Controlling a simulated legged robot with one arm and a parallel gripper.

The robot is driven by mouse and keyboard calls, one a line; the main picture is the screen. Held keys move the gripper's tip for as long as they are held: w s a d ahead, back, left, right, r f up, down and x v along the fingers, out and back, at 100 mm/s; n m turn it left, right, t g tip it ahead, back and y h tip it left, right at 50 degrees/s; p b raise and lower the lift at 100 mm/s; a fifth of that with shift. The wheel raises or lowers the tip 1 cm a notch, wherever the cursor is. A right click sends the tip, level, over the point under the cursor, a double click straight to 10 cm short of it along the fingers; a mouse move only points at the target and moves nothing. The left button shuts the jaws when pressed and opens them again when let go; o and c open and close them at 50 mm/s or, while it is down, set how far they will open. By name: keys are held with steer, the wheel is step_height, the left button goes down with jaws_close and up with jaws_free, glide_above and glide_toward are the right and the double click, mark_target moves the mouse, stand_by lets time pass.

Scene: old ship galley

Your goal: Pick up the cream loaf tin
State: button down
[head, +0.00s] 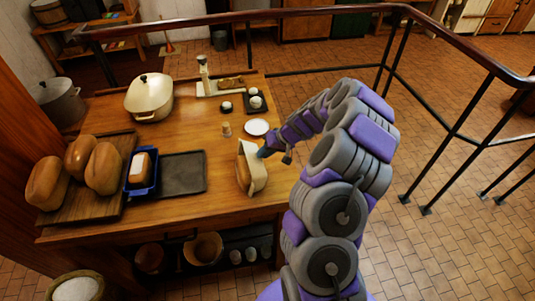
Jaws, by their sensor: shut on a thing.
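My gripper (264,153) reaches in from the right and is shut on the tin's upper right side; the fingertips are small and partly hidden. I cannot tell whether the tin touches the tabletop or is slightly above it.
A dark tray (183,174), a blue loaf tin (141,188) and a board (122,146) with several loaves lie to the left. A white plate (256,127) and small shaker (227,129) are behind. A cream pot (149,97) stands back left. A railing (462,56) runs behind.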

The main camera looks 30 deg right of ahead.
steer(key=r, duration=0.1)
steer(key=a+r, duration=0.1)
steer(key=shift+w+r+p, duration=0.2)
steer(key=shift+r+p, duration=0.1)
steer(key=shift+p, duration=0.1)
steer(key=shift+s+d+r, duration=0.15)
steer(key=shift+r, duration=0.1)
steer(key=s+d, duration=0.3)
steer(key=s, duration=0.4)
steer(key=s+d+r+p, duration=0.1)
steer(key=s+d, duration=0.2)
steer(key=s, duration=0.4)
steer(key=shift+s+r, duration=0.2)
steer(key=shift+s, duration=0.15)
steer(key=c, duration=1.9)
jaws_free()
steer(key=o, duration=1.5)
steer(key=shift+d+r, duration=0.1)
